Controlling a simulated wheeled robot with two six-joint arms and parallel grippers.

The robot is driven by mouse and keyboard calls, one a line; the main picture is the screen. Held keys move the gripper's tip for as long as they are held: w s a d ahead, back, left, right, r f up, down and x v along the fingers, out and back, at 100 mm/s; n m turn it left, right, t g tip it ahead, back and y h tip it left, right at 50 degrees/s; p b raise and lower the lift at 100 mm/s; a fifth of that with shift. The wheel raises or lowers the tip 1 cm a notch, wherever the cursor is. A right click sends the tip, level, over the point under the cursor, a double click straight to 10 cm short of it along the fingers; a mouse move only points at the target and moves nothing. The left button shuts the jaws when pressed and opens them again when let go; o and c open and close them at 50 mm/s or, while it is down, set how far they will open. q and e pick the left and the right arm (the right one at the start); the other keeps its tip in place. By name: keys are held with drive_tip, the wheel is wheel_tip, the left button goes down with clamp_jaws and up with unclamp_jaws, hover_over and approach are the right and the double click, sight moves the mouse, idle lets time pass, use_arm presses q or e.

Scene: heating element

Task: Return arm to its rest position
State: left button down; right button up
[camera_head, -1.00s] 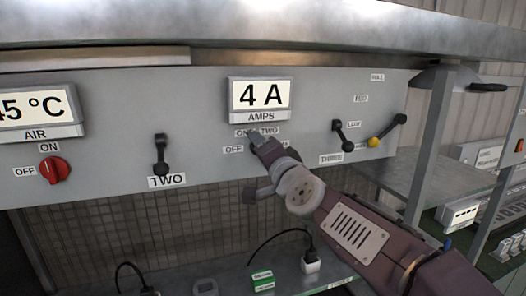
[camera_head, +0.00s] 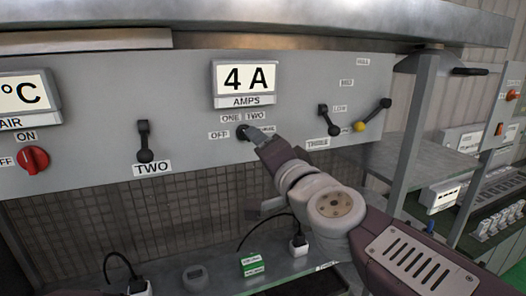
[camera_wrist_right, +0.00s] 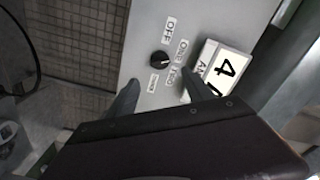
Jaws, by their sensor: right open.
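My right arm comes in from the lower right in the head view. Its gripper (camera_head: 262,135) is just right of and in front of the small black selector knob (camera_head: 243,132) under the "4 A" amps display (camera_head: 245,84). In the right wrist view the gripper (camera_wrist_right: 162,84) is open, with its two fingers spread and nothing between them. The knob (camera_wrist_right: 160,59) shows beyond the fingertips, apart from them, among the labels OFF and ONE. My left gripper is not in view.
A black lever (camera_head: 144,141) labelled TWO and a red knob (camera_head: 34,158) are on the panel's left. A shelf with plugs and cables (camera_head: 299,244) lies below.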

drive_tip(key=s+d+f+n+g+h, duration=0.1)
drive_tip(key=d+f+n+g, duration=0.15)
drive_tip(key=f, duration=0.75)
drive_tip(key=d+f+n+g+h, duration=0.1)
drive_tip(key=d+f+n+g, duration=0.15)
drive_tip(key=f, duration=0.85)
drive_tip(key=s+d+f+n+g+h, duration=0.1)
drive_tip(key=d+f+g, duration=0.25)
drive_tip(key=f, duration=0.65)
drive_tip(key=s+d+f+n+g+h, duration=0.1)
drive_tip(key=s+d+f+g, duration=0.25)
drive_tip(key=s+f, duration=0.35)
drive_tip(key=s+d+f+n+g+h, duration=0.1)
drive_tip(key=s+d+f+g+h, duration=0.1)
drive_tip(key=s+d+f, duration=0.35)
drive_tip(key=s+a+f+g+b, duration=0.1)
drive_tip(key=s+f+b, duration=0.1)
drive_tip(key=f+b, duration=0.3)
drive_tip(key=s+a+f+g+b, duration=0.1)
drive_tip(key=s+f+b, duration=0.1)
drive_tip(key=f+b, duration=0.3)
wheel_tip(320, 180, down, 2)
drive_tip(key=shift+a+f+y, duration=0.1)
drive_tip(key=shift+a+y, duration=0.2)
